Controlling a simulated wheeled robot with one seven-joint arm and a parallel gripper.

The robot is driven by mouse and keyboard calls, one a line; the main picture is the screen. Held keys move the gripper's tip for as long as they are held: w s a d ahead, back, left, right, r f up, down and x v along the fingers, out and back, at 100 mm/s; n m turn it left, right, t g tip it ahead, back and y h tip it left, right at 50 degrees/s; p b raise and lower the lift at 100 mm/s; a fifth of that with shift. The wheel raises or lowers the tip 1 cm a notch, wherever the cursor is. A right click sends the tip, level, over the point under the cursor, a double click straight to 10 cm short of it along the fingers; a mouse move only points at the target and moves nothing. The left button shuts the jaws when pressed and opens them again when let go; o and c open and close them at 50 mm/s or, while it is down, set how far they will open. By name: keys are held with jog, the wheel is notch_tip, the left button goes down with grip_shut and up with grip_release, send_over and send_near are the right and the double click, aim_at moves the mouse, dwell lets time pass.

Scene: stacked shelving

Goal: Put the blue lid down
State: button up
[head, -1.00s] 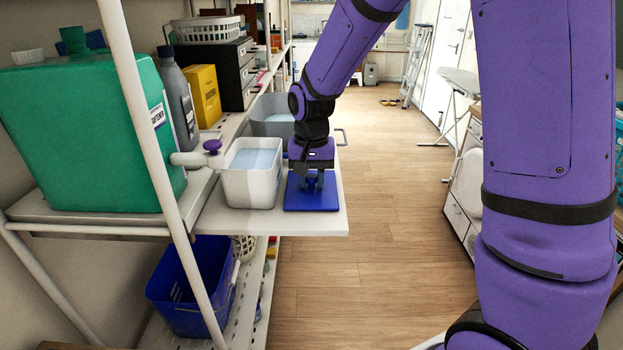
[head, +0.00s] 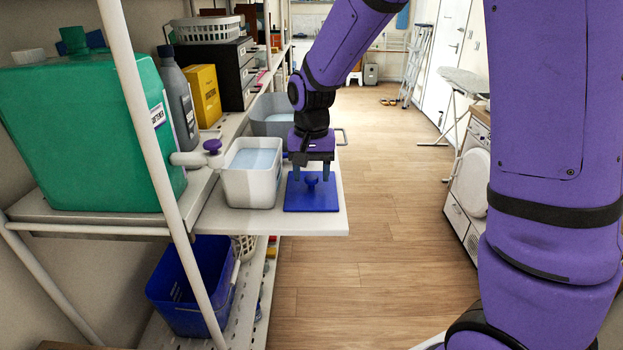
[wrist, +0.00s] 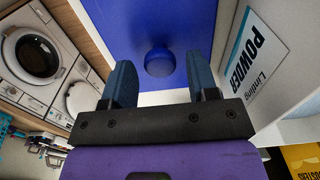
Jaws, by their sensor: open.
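The blue lid (head: 312,198) lies flat on the pull-out white shelf board, to the right of the white tub. Its round blue knob (head: 311,181) stands up in its middle. In the wrist view the lid (wrist: 120,22) and its knob (wrist: 159,62) show beyond the fingers. My gripper (head: 312,176) is open and empty above and behind the knob, apart from it. In the wrist view the two blue fingers of my gripper (wrist: 141,80) are wide apart, with the knob between and past their tips.
The white tub (head: 252,188) holds pale blue liquid, beside the lid. A green canister (head: 85,140) with a purple-handled tap (head: 212,146) stands left. A grey basin (head: 270,122) is behind. A blue bin (head: 190,290) sits below. The floor to the right is clear.

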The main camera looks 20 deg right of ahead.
aim_at(312, 177)
notch_tip(312, 177, up, 10)
jog(key=s+d+r+n+t, duration=0.1)
jog(key=s+d+r, duration=0.1)
jog(key=s, duration=0.6)
jog(key=s+d+r+n+t, duration=0.2)
jog(key=s, duration=0.6)
jog(key=s+d+r+n+t, duration=0.1)
jog(key=s+d+r+t, duration=0.1)
jog(key=s, duration=0.7)
jog(key=shift+d+r+n, duration=0.3)
jog(key=shift+d+r, duration=0.1)
jog(key=shift+d, duration=0.05)
